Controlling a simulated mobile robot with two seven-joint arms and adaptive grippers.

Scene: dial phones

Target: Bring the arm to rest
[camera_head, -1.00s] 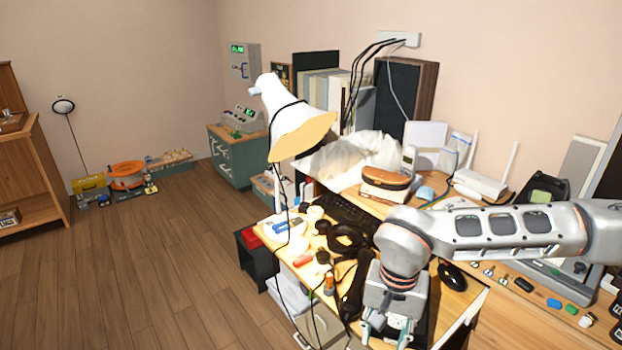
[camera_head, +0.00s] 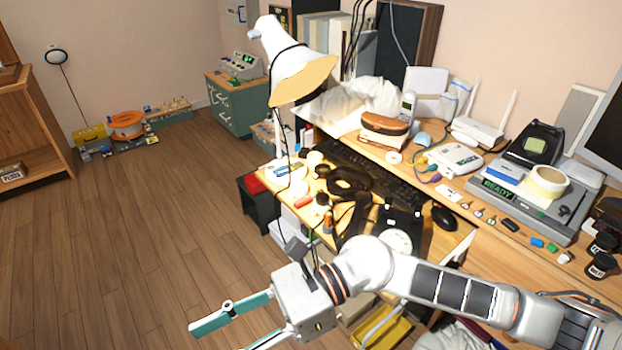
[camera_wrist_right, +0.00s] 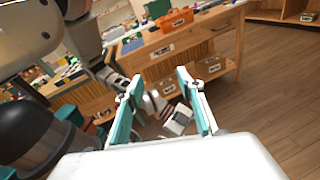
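My right gripper (camera_head: 222,339) is at the lower left of the head view, out over the floor in front of the desk, with its arm reaching in from the right. Its two teal fingers are apart and nothing is between them. The right wrist view also shows the open fingers (camera_wrist_right: 160,80). A black dial phone (camera_head: 402,221) with a pale dial stands on the desk, just behind my forearm, which hides its front. A dark handset (camera_head: 352,218) lies to its left.
The desk (camera_head: 452,243) is crowded, with a white lamp (camera_head: 300,85), a keyboard (camera_head: 385,185) and a black mouse (camera_head: 444,217). A yellow tray (camera_head: 385,328) is below my forearm. The wooden floor (camera_head: 150,235) on the left is clear.

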